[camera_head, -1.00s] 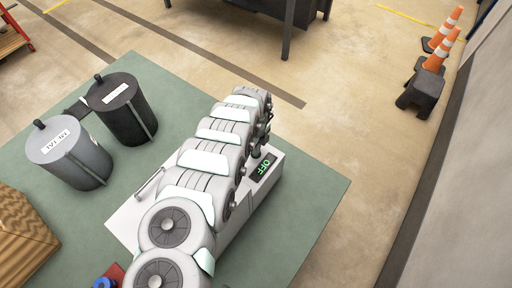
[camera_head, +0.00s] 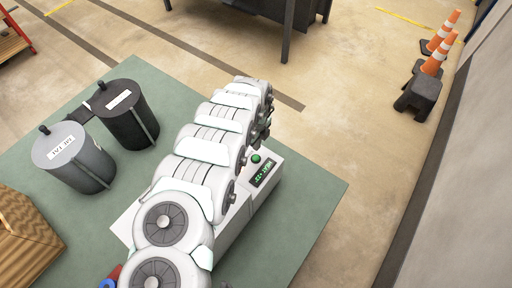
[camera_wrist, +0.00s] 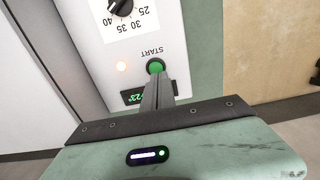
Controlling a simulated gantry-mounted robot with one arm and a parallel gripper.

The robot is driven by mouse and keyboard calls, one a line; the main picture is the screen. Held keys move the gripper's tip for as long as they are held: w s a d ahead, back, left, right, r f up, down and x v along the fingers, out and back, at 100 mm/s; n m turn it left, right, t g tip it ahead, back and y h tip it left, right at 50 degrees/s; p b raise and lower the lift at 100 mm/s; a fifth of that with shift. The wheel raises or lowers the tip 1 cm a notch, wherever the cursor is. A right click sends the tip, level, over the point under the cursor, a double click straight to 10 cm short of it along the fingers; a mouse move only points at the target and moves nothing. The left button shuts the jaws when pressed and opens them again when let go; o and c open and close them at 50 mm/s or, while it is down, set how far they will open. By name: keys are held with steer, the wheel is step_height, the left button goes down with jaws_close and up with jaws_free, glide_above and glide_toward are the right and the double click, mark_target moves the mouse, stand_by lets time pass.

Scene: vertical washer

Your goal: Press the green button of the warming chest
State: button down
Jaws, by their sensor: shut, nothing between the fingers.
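The warming chest (camera_head: 240,217) is a white box on the green table, mostly covered by my arm in the head view. Its green button (camera_head: 256,158) shows beside a small dark display (camera_head: 264,172) with lit green text. In the wrist view the green button (camera_wrist: 155,66) sits under an upside-down START label, beside a glowing lamp (camera_wrist: 121,67). My gripper (camera_wrist: 161,82) is shut and empty, its fingertips at the button's lower edge in the picture. I cannot tell whether they touch it. The fingers cover part of the display (camera_wrist: 132,96), which reads about 23°.
A dial (camera_wrist: 121,7) with numbers is on the panel near the START label. A grey bin (camera_head: 72,155) and a black bin (camera_head: 124,113) stand left on the table (camera_head: 312,205). A wooden object (camera_head: 25,232) is at the lower left. Cones (camera_head: 437,52) stand far off.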

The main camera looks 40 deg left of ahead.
step_height(320, 180, up, 7)
steer(key=shift+p, duration=0.45)
steer(key=shift+w, duration=0.1)
stand_by(0.8)
